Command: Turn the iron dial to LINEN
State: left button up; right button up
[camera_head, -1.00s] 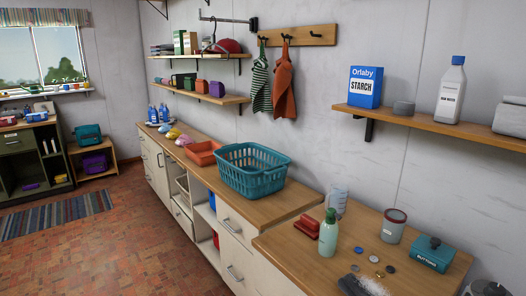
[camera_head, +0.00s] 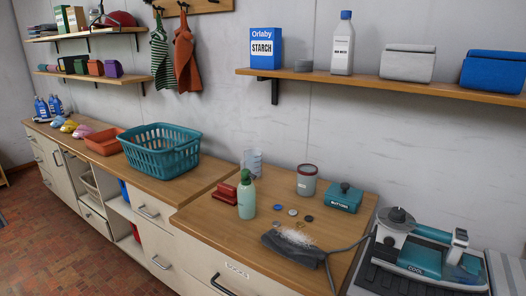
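The iron (camera_head: 440,255) is teal and white and sits at the lower right on a dark ribbed rest (camera_head: 385,282). A round black knob (camera_head: 398,216), which looks like the dial, stands on a pale base at the iron's left end. I cannot read its markings or setting from here. A small dark label (camera_head: 416,270) on the iron's near side reads COOL. LINEN is not readable anywhere. A grey cord (camera_head: 345,246) runs left from the iron. Neither of my grippers is in view.
Left of the iron, the wooden counter (camera_head: 215,218) holds a green bottle (camera_head: 246,196), a teal BUTTONS box (camera_head: 342,198), a red-lidded jar (camera_head: 306,181), loose buttons and a dark brush-like item (camera_head: 293,250). A teal basket (camera_head: 160,152) stands further left. A shelf (camera_head: 400,86) hangs above.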

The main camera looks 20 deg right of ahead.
aim_at(397, 215)
jog(key=z, duration=0.45)
jog(key=k+j+z, duration=0.1)
jog(key=z, duration=0.75)
jog(key=k+z, duration=0.1)
jog(key=z, duration=0.35)
